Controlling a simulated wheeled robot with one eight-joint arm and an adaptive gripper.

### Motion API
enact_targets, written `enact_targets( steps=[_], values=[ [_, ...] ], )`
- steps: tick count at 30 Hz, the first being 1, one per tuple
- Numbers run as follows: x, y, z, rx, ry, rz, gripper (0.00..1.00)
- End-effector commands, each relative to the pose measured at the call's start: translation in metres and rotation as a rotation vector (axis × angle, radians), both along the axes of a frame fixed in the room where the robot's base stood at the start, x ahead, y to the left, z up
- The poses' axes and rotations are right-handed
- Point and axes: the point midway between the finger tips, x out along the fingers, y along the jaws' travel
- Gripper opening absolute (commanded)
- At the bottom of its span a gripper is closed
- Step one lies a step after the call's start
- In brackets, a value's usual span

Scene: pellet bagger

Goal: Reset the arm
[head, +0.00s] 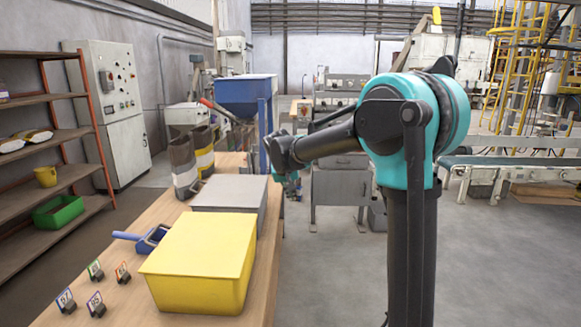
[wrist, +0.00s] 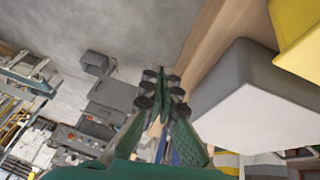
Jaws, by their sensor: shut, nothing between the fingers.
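My arm stands to the right of the wooden table (head: 150,285) and reaches left and away over the floor at its right edge.
On the table are a yellow lidded box (head: 205,250), the grey box (head: 230,193), a blue scoop (head: 150,238) and several small number tags (head: 95,270). A shelf (head: 45,190) stands left, a blue hopper (head: 245,90) behind. The floor (head: 500,260) at right is clear.

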Motion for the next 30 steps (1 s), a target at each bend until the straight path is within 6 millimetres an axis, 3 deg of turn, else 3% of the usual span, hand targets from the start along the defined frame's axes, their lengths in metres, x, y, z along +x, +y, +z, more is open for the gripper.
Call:
enact_targets(
  steps=[1,3,9,13,18,21,24,30],
  values=[
    [-0.022,-0.027,-0.009,0.011,0.013,-0.008,0.0],
    [-0.051,-0.056,-0.022,0.027,0.029,-0.009,0.0],
    [-0.144,-0.125,-0.067,0.076,0.065,-0.009,0.0],
    [-0.21,-0.158,-0.1,0.111,0.078,-0.009,0.0],
    [-0.288,-0.18,-0.141,0.152,0.084,-0.005,0.0],
    [-0.318,-0.185,-0.159,0.168,0.083,-0.002,0.0],
    [-0.336,-0.187,-0.169,0.177,0.082,0.0,0.0],
    [-0.343,-0.188,-0.173,0.182,0.082,0.003,0.0]
  ],
)
